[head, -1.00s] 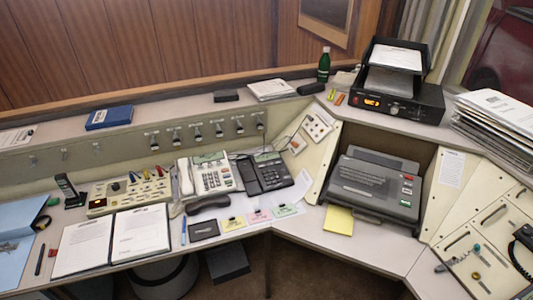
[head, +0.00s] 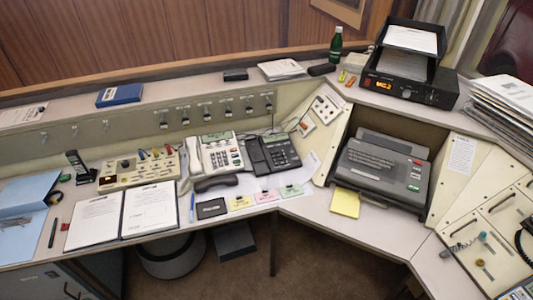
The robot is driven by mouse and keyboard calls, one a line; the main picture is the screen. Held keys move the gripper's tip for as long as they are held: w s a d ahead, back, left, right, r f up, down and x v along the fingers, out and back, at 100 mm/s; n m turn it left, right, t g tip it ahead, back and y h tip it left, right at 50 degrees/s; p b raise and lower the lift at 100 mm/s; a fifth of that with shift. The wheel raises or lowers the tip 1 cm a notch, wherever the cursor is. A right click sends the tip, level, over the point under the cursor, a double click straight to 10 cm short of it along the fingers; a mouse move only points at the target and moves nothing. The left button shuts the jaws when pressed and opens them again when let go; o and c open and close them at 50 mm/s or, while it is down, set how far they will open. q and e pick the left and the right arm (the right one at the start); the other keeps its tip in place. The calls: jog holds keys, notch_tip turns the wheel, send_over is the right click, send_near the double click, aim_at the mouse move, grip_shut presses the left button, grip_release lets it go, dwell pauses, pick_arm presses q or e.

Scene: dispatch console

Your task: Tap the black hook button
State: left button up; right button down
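A black desk telephone (head: 272,154) stands on the console near the middle of the head view, just right of a white telephone (head: 217,153). A black handset (head: 216,183) lies on the desk in front of the white telephone, apart from the black telephone. The black hook button is too small to make out for certain on the black telephone. Neither of my grippers is in view.
Several coloured cards (head: 265,197) and a dark pad (head: 211,208) lie in front of the telephones. A grey machine (head: 381,172) sits to the right in a recess. An open binder (head: 122,214) and a key panel (head: 138,169) are left.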

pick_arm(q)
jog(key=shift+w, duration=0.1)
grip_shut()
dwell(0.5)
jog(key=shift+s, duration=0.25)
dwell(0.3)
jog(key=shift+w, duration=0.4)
